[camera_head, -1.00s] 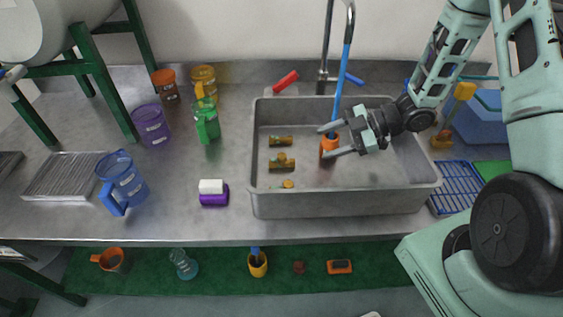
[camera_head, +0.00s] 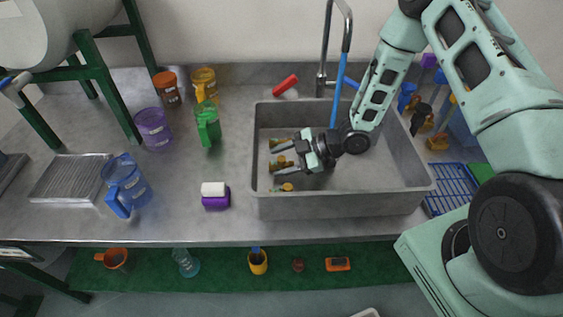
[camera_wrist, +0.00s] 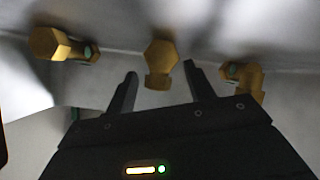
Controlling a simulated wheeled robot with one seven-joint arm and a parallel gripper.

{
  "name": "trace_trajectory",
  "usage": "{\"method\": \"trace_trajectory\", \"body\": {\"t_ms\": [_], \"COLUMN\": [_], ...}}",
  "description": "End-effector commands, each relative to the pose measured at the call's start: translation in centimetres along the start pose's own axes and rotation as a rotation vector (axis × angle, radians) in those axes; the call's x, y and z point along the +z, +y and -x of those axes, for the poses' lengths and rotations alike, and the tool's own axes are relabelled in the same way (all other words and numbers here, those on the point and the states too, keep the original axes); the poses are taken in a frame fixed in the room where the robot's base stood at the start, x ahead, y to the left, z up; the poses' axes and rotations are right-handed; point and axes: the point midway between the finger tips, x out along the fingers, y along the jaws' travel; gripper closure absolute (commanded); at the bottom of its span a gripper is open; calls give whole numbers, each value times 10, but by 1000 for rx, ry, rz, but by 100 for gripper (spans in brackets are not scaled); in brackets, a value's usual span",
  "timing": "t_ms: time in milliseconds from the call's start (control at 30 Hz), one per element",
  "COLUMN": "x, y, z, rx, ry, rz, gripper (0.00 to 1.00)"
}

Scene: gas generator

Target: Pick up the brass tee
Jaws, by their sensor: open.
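The brass tee (camera_head: 281,161) lies in the grey sink (camera_head: 410,196), the middle one of three brass fittings in a row. In the wrist view the tee (camera_wrist: 160,60) shows a hex end and a short branch, just beyond and between my fingertips. My gripper (camera_head: 273,158) is open and reaches in from the right, its fingers on either side of the tee. It also shows in the wrist view (camera_wrist: 160,78). I cannot tell whether a finger touches the tee. My fingers partly hide the tee in the head view.
One brass fitting (camera_wrist: 62,46) lies left of the tee in the wrist view, and another (camera_wrist: 243,77) lies right, close by my fingers. The sink walls surround them. A faucet (camera_head: 322,84) and blue hose (camera_head: 338,85) stand behind. A white-and-purple block (camera_head: 214,196) sits left of the sink.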

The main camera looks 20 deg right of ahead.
Motion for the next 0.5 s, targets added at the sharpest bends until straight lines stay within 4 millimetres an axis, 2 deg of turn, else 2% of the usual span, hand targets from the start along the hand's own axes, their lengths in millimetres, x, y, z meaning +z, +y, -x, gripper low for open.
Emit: {"method": "trace_trajectory", "body": {"t_ms": [233,400,433,500], "x": [0,0,0,0], "y": [0,0,0,0], "z": [-2,-2,-2,-2], "rx": [0,0,0,0], "ry": [-1,-1,-1,-1], "rz": [0,0,0,0], "gripper": [47,94,100,100]}}
